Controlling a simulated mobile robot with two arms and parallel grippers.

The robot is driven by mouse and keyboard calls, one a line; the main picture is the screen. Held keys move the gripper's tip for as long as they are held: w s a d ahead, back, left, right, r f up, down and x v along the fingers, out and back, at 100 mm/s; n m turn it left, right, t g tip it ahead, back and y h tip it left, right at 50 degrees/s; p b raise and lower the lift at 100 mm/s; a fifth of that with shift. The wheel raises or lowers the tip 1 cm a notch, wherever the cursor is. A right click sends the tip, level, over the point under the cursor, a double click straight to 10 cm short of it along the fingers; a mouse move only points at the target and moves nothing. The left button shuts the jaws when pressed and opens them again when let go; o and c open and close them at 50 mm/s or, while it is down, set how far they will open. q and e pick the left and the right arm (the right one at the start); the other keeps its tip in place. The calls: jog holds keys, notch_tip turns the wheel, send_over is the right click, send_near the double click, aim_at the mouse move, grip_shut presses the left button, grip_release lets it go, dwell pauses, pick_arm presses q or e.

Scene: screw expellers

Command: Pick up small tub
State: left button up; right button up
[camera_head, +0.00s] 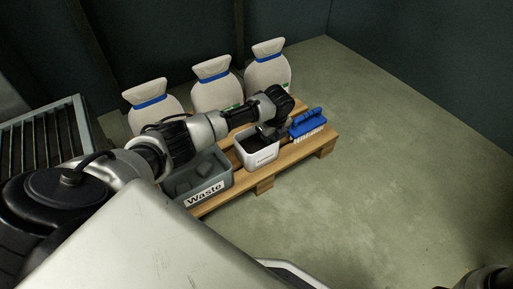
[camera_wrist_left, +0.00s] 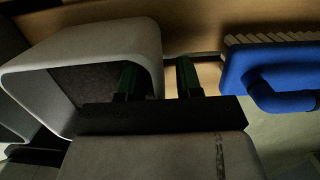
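The small tub (camera_head: 262,158) is a white open box with dark contents, standing on the wooden pallet between the Waste bin and the blue brush. In the left wrist view the tub (camera_wrist_left: 100,42) lies on its side in the picture, its mouth facing my gripper. My left gripper (camera_head: 264,134) is at the tub's rim, pointing down. In the left wrist view my left gripper (camera_wrist_left: 158,78) has its fingers apart, one over the tub's opening and one outside its wall, with the wall between them. Whether either finger touches the wall is unclear.
A grey Waste bin (camera_head: 206,186) holding dark lumps stands left of the tub. A blue brush (camera_head: 307,122) is close on its right, also in the wrist view (camera_wrist_left: 275,72). Several white sacks (camera_head: 217,88) stand behind. The pallet (camera_head: 318,146) ends at the front; open floor (camera_head: 380,150) is right.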

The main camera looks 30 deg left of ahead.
pick_arm(q)
jog(key=shift+c, duration=0.4)
grip_shut()
